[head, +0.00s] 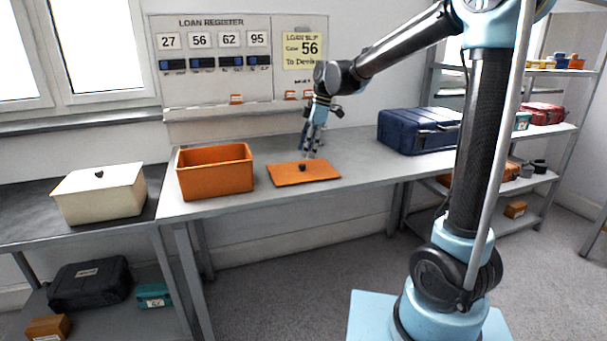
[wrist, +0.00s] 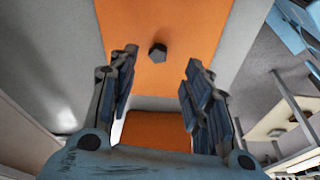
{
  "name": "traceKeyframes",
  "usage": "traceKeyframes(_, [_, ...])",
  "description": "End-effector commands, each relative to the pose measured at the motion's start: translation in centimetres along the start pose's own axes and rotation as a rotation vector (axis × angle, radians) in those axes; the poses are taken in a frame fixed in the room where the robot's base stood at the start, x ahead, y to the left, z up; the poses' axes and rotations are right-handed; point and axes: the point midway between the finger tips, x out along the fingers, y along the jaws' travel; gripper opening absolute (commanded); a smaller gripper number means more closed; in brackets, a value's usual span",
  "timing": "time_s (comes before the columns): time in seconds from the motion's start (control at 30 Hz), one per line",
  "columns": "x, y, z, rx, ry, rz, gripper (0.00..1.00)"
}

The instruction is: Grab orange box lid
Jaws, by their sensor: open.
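The orange box lid (head: 290,177) lies flat on the grey table, with a small dark knob (head: 303,167) on top. The open orange box (head: 214,176) stands to its left. My gripper (head: 309,152) points down just above the lid's back right part in the head view. In the wrist view the lid (wrist: 195,30) lies beyond my open fingers (wrist: 158,92), and its dark knob (wrist: 157,53) sits between and past the fingertips. The fingers are apart with nothing between them. Another orange surface (wrist: 155,128) shows low between them; I cannot tell what it belongs to.
A cream lidded box (head: 98,195) stands on the dark table at left. A dark blue case (head: 415,131) lies on the grey table (head: 360,163) at right. A loan register board (head: 215,60) hangs behind. Shelves with cases stand at far right. Table between lid and blue case is clear.

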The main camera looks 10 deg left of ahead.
Motion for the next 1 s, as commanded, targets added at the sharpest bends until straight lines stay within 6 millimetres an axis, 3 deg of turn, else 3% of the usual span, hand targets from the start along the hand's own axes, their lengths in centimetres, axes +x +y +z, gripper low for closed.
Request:
traceKeyframes(0.17, [0.9,0.1,0.0,0.0,0.0,0.0,0.45])
traceKeyframes(0.5, [5.1,0.5,0.1,-0.002,0.0,0.0,0.45])
traceKeyframes(0.83, [5.7,0.5,0.1,-0.001,0.0,0.0,0.45])
traceKeyframes(1.0, [5.7,0.5,0.1,-0.001,0.0,0.0,0.09])
